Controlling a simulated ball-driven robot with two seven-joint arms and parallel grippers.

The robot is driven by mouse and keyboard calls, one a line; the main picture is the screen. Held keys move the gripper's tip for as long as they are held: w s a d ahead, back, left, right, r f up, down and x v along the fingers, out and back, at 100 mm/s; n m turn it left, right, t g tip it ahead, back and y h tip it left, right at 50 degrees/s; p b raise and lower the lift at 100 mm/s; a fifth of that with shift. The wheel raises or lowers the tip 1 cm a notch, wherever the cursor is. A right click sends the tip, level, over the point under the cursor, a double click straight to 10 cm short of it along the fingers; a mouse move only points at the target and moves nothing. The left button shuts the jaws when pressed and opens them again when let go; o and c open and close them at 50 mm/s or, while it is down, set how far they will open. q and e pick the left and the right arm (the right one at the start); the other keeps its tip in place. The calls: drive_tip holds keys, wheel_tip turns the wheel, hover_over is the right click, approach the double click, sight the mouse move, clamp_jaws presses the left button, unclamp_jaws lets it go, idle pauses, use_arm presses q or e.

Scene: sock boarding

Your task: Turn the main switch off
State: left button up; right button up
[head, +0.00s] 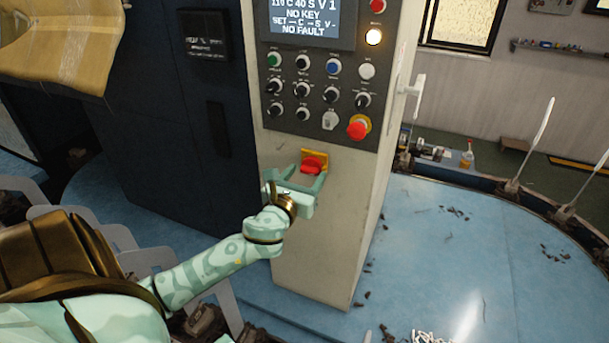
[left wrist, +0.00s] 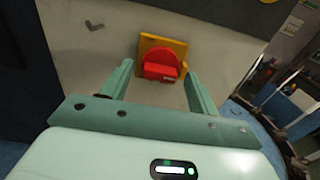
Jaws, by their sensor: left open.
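The main switch (head: 313,164) is a red rotary handle on a yellow plate, low on the front of the grey control cabinet. It also shows in the left wrist view (left wrist: 160,66), ahead of my fingers and between them in the picture. My left gripper (head: 298,176) is open, its two green fingers pointing at the switch, one to each side. I cannot tell whether a finger touches the handle. The fingers hide part of the lower plate in the head view. My right gripper is in neither view.
The cabinet panel (head: 317,97) above carries several knobs, a red emergency button (head: 357,129) and a screen (head: 308,22) reading NO KEY and NO FAULT. A dark cabinet (head: 160,120) stands to the left. The blue floor (head: 470,260) at right has scattered dark debris.

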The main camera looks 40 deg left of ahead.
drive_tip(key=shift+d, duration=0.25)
use_arm(q)
drive_tip(key=c, duration=1)
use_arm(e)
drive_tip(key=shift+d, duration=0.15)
use_arm(q)
drive_tip(key=shift+n, duration=0.3)
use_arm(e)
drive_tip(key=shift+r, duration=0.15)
use_arm(q)
drive_tip(key=n+p, duration=0.1)
drive_tip(key=n, duration=0.2)
drive_tip(key=shift+r+n, duration=0.1)
drive_tip(key=shift+n, duration=0.3)
drive_tip(key=n+p, duration=0.1)
drive_tip(key=n, duration=0.3)
drive_tip(key=shift+p, duration=0.3)
drive_tip(key=n+p, duration=0.1)
drive_tip(key=n, duration=0.4)
drive_tip(key=shift+a, duration=0.1)
drive_tip(key=shift+n+p, duration=0.75)
drive_tip(key=shift+n, duration=1.45)
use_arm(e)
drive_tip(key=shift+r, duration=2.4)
use_arm(q)
drive_tip(key=shift+f, duration=0.2)
